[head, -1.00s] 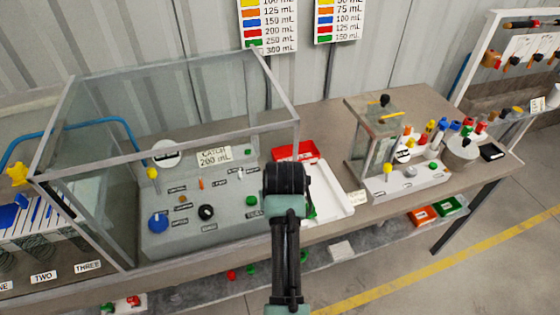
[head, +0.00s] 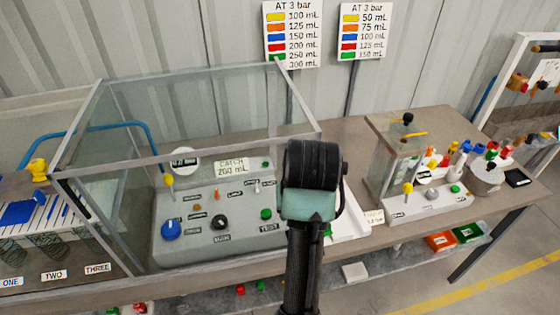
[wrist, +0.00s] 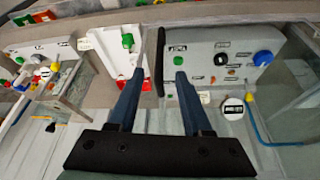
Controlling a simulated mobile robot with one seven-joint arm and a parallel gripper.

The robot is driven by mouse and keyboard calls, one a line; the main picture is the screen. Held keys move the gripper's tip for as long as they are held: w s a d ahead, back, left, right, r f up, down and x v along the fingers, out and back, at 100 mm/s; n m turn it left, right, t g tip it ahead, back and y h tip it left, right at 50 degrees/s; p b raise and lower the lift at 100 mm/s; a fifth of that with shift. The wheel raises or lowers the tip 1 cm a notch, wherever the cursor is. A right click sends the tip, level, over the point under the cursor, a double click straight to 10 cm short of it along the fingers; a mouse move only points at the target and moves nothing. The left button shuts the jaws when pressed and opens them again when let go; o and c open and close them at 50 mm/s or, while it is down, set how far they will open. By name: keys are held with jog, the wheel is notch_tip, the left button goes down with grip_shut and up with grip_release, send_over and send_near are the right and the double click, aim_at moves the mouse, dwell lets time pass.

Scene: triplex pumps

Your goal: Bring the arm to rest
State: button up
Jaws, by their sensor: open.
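My arm rises from the bottom centre of the head view, with its dark wrist (head: 313,165) in front of the bench. The wrist hides my gripper in that view. In the wrist view my gripper (wrist: 160,78) shows two dark blue fingers, spread apart and with nothing between them. The fingers point towards the white tray (wrist: 112,62) and the grey control panel (wrist: 222,58), which appear turned round in that view. I cannot tell the exact height of the fingertips above the bench.
A large clear guard with a metal frame (head: 190,158) stands left of my wrist, around the control panel. A smaller clear tank (head: 392,158) stands to the right. Coloured bins (head: 440,241) sit on the lower shelf. Floor at the lower right is clear.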

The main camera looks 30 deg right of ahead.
jog(key=w+a+r+n+t, duration=0.1)
jog(key=w+a+r+t, duration=0.1)
jog(key=w+a+r, duration=0.1)
jog(key=w+a+r+n+t, duration=0.1)
jog(key=w+a+r+t, duration=0.1)
jog(key=w+a+r, duration=0.1)
jog(key=w+a+r+n+t+h, duration=0.1)
jog(key=w+a+r+t, duration=0.2)
jog(key=a+r, duration=0.1)
jog(key=shift+a+r, duration=0.4)
jog(key=shift+r, duration=0.25)
jog(key=a+r+n+t+y, duration=0.3)
jog(key=a+r+t, duration=0.3)
jog(key=a+r, duration=0.7)
jog(key=s+r+t+b, duration=0.1)
jog(key=s+r+t, duration=0.4)
jog(key=r, duration=0.6)
jog(key=s+r+t+b, duration=0.1)
jog(key=s+r+t, duration=0.4)
jog(key=s+r, duration=0.3)
notch_tip(320, 180, up, 3)
jog(key=shift+s+a+b, duration=0.15)
jog(key=shift+a+b, duration=0.2)
jog(key=shift+a, duration=0.05)
jog(key=shift+f, duration=0.1)
